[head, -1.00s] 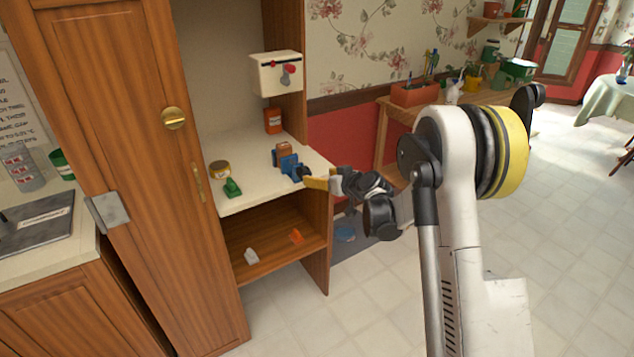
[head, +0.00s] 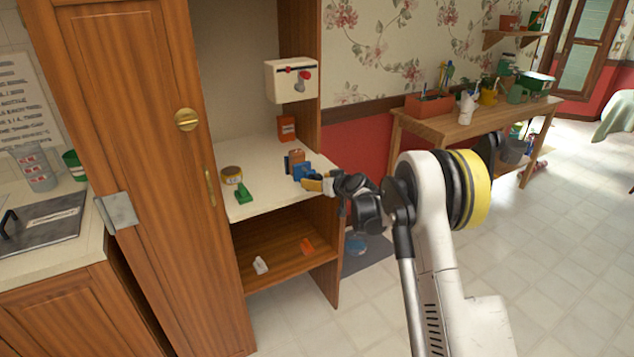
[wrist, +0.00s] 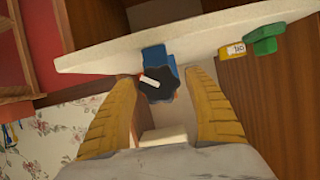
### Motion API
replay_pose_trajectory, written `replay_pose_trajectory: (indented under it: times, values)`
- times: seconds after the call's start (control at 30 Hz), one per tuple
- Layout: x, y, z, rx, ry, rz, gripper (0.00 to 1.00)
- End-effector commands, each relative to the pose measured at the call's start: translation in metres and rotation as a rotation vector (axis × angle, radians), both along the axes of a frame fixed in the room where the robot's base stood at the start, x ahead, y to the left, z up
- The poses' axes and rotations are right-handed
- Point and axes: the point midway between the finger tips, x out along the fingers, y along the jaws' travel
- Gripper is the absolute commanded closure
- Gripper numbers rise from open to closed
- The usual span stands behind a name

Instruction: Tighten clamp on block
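The blue clamp (head: 301,171) is on the brown block (head: 297,155) at the right front edge of the cream cabinet shelf. In the wrist view the clamp's blue body (wrist: 155,60) carries a black star-shaped knob (wrist: 158,85) with a white mark. My gripper (head: 319,184) is at the clamp's outer side. In the wrist view its two yellow fingers (wrist: 163,80) are spread on either side of the knob. A gap shows between each finger and the knob. The block is largely hidden behind the clamp in the wrist view.
An orange container (head: 286,128) stands behind, below a white wall box (head: 291,80). The lower shelf (head: 285,266) holds two small items. Floor to the right is open.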

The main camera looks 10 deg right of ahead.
Motion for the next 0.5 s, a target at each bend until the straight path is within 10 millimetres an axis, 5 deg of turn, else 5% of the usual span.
replay_pose_trajectory:
  times: [0.03,0.13,0.5]
  values:
    - [-0.0001,-0.0001,0.0000,0.000,0.000,0.000,0.56]
    - [-0.0002,-0.0002,0.0000,0.000,0.000,0.000,0.86]
    - [-0.0002,-0.0005,-0.0003,0.028,0.009,0.001,0.86]
